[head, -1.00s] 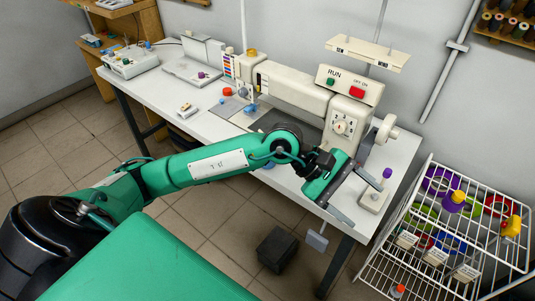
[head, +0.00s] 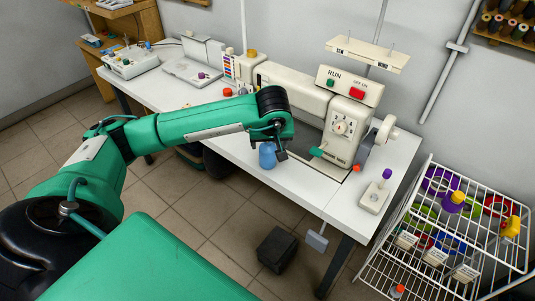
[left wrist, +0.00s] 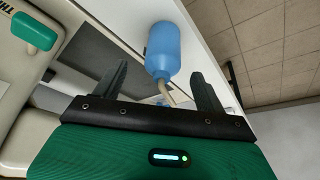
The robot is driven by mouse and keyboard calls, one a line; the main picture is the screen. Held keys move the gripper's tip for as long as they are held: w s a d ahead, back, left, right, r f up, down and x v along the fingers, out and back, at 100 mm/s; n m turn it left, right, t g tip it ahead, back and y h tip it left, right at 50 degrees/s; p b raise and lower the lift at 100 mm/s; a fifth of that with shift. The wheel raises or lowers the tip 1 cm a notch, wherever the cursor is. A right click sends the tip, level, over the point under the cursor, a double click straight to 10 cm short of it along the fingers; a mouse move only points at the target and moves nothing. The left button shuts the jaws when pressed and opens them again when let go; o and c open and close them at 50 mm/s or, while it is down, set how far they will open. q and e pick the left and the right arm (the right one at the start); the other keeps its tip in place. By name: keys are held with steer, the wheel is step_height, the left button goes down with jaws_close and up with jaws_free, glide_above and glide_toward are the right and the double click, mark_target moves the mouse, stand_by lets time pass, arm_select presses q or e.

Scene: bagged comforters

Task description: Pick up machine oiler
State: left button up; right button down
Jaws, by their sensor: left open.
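The machine oiler appears to be a blue bottle (head: 267,155) near the front edge of the white table, just below my left gripper (head: 277,148) in the head view. In the left wrist view, the blue bottle (left wrist: 163,48) shows with a thin beige curved spout pointing toward the gripper. My left gripper (left wrist: 160,80) is open, with one dark finger on each side of the spout and bottle. No grip on the bottle shows. My right gripper is not in view.
The sewing machine (head: 300,90) stands behind and right of the bottle, with a green lever (head: 317,152) at its front. A pad with a purple-topped item (head: 374,197) is at the table's right end. A wire rack (head: 440,230) stands at the right.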

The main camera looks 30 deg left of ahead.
mark_target(268, 149)
arm_select(q)
steer(key=shift+x, duration=1.15)
steer(key=p+x, duration=0.1)
steer(key=x, duration=0.4)
steer(key=shift+s+a, duration=0.15)
steer(key=shift+a, duration=0.05)
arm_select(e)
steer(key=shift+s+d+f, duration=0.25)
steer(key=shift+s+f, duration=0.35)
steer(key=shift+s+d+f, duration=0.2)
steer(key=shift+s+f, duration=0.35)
arm_select(q)
steer(key=shift+c, duration=0.2)
steer(key=c, duration=1)
